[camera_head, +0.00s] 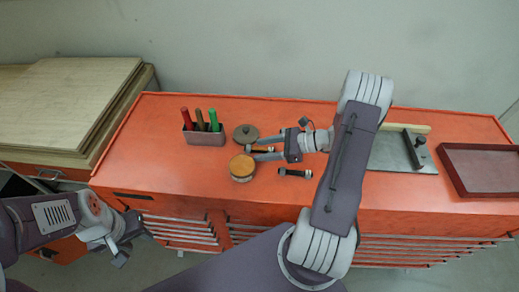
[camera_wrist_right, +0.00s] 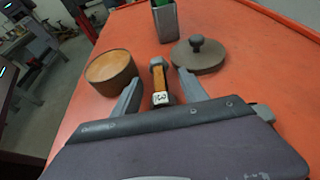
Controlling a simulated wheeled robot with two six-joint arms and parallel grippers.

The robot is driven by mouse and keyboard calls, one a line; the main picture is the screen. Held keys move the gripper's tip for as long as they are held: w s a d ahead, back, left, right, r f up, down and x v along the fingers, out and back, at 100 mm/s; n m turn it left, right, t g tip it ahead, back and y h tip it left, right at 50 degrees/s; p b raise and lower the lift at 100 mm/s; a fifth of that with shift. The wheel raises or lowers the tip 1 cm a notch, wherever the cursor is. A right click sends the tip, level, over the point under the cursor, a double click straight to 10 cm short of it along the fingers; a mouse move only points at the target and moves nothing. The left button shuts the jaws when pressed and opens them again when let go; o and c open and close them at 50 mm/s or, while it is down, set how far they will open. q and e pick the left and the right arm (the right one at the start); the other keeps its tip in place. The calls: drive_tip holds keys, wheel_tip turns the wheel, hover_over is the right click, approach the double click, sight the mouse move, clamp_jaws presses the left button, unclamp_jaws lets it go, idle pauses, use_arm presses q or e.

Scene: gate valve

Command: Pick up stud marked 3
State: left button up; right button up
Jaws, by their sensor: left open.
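The stud marked 3 (camera_wrist_right: 159,83) lies on the orange bench top, with a brass-coloured shank, dark ends and a white label at its near end. My right gripper (camera_wrist_right: 160,93) is open, with one finger on each side of the stud and gaps visible. In the head view my right gripper (camera_head: 268,153) reaches left over the bench, and the stud there is mostly hidden by it. Another dark stud (camera_head: 295,173) lies on the bench nearer the front edge. My left gripper (camera_head: 122,243) is open and empty, in front of the bench at the left.
A round tin with a tan top (camera_head: 242,167) stands close left of the right gripper. A dark knobbed disc (camera_head: 246,133) lies behind it. A grey holder (camera_head: 205,137) has coloured handles. A metal plate (camera_head: 400,155) and red tray (camera_head: 482,168) are to the right.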

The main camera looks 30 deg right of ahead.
sight(264, 149)
clamp_jaws()
drive_tip(key=shift+r, duration=0.15)
drive_tip(key=shift+r, duration=0.35)
wheel_tip(264, 149, up, 3)
drive_tip(key=shift+d+f, duration=0.1)
drive_tip(key=s+d+r, duration=0.3)
drive_tip(key=s+r, duration=0.4)
drive_tip(key=s, duration=0.4)
drive_tip(key=shift+d+r+b, duration=0.2)
drive_tip(key=shift+d+b, duration=0.05)
drive_tip(key=shift+b, duration=0.1)
